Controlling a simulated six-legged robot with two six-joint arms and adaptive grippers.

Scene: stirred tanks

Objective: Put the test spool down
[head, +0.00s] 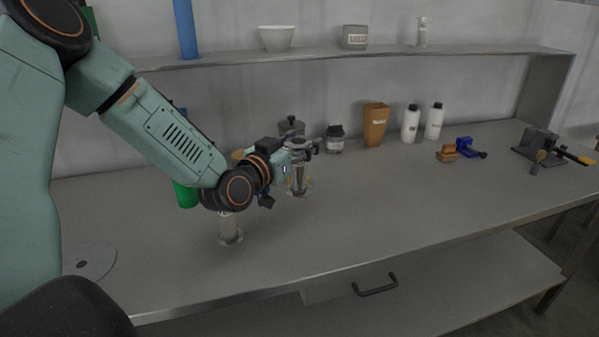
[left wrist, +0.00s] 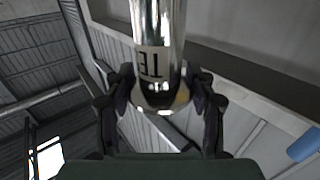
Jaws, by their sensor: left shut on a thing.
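The test spool (head: 298,180) is a shiny metal cylinder with flanged ends, near the middle of the bench in the head view. My left gripper (head: 305,148) is shut around its upper part. The spool looks upright, with its lower flange at or just above the bench top; I cannot tell whether it touches. In the left wrist view the spool (left wrist: 158,25) lies between both fingers of the gripper (left wrist: 164,95), with part of a label reading "TE" showing. My right gripper is not in view.
A similar metal spool (head: 230,230) stands nearer, below my left wrist. A green cylinder (head: 186,194) is partly hidden by my arm. A dark-lidded jar (head: 335,140), a brown container (head: 376,125) and white bottles (head: 411,124) stand behind. The bench's front right is clear.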

